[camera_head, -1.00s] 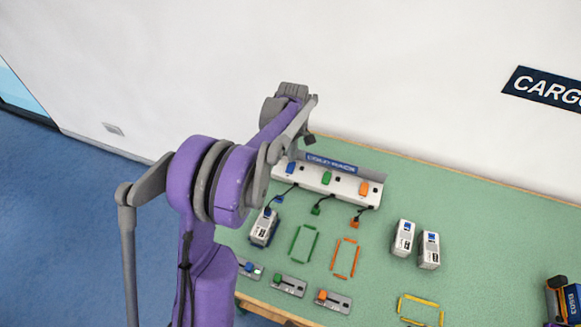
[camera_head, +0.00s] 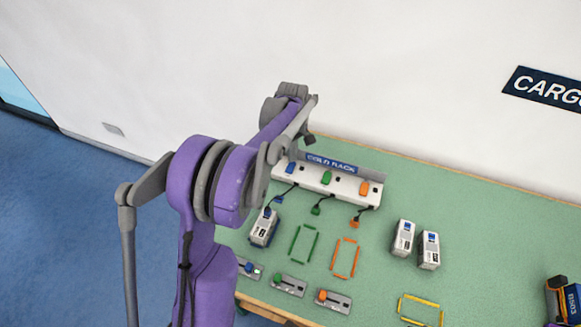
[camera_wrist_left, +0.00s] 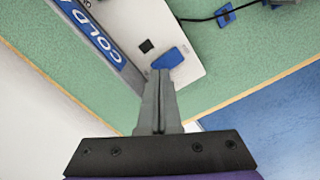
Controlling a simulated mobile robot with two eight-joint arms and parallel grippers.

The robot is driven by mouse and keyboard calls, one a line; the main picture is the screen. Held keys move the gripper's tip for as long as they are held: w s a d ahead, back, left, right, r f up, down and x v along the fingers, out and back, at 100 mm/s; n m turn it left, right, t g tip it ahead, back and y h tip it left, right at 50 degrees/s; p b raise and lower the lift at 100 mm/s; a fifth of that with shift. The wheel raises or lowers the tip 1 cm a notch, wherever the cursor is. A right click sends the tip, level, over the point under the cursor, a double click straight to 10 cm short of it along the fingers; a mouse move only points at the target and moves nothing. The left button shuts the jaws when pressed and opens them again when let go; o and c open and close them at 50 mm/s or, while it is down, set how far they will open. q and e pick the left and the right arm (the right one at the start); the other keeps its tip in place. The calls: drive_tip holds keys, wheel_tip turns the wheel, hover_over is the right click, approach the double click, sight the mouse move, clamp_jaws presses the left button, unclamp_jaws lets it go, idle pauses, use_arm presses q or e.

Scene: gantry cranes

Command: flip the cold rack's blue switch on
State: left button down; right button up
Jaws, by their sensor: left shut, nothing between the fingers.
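The cold rack (camera_head: 345,185) is a long white bar with a blue-and-white sign at the back of the green table. Its blue switch (camera_head: 291,168) is at the left end; green (camera_head: 326,178) and orange (camera_head: 364,189) switches follow to the right. In the left wrist view, the blue switch (camera_wrist_left: 168,57) lies right at the tips of my left gripper (camera_wrist_left: 159,72). That gripper is shut and empty; I cannot tell whether it touches the switch. In the head view my left gripper (camera_head: 309,139) shows only small, above the rack's left end. My right gripper is not in view.
Black cables run from the rack to blue, green and orange plugs. A white container (camera_head: 264,228) stands below the rack's left end; two more (camera_head: 403,238) (camera_head: 429,250) stand to the right. Slider plates (camera_head: 288,285) line the front edge. The table's right part is mostly clear.

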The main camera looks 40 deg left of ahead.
use_arm(q)
drive_tip(key=shift+f+b, duration=0.65)
drive_tip(key=shift+f, duration=0.35)
idle(0.4)
drive_tip(key=shift+r, duration=0.2)
drive_tip(key=shift+r+p, duration=2)
drive_tip(key=shift+r, duration=1.4)
